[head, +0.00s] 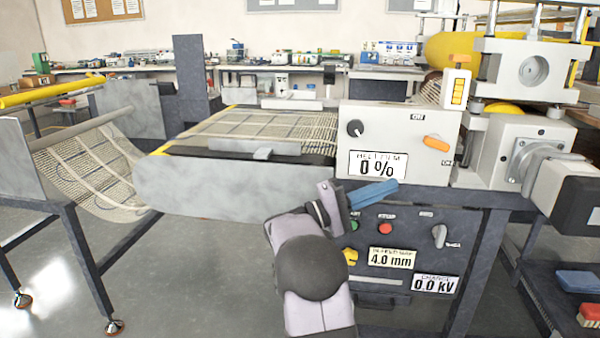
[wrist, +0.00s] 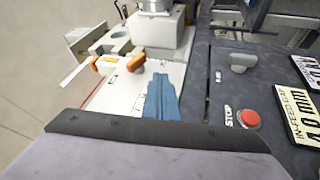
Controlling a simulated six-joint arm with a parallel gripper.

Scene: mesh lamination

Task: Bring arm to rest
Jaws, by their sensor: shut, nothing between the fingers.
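My gripper (head: 384,190) is in front of the machine's control panels in the head view, its blue fingers pointing right. The fingers are together and hold nothing. In the wrist view the blue fingers (wrist: 162,100) show in front of the white upper panel (wrist: 118,97). In the head view they are close to the lower edge of the white panel (head: 394,125), which has a 0 % display, a black knob and an orange knob. I cannot tell whether they touch it.
The dark lower panel (head: 415,222) has a red stop button (head: 386,228), a grey knob (head: 439,236), a yellow knob (head: 350,256) and displays of 4.0 mm and 0.0 kV. Mesh (head: 262,128) lies on the feed table at left. Open floor (head: 190,270) lies at lower left.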

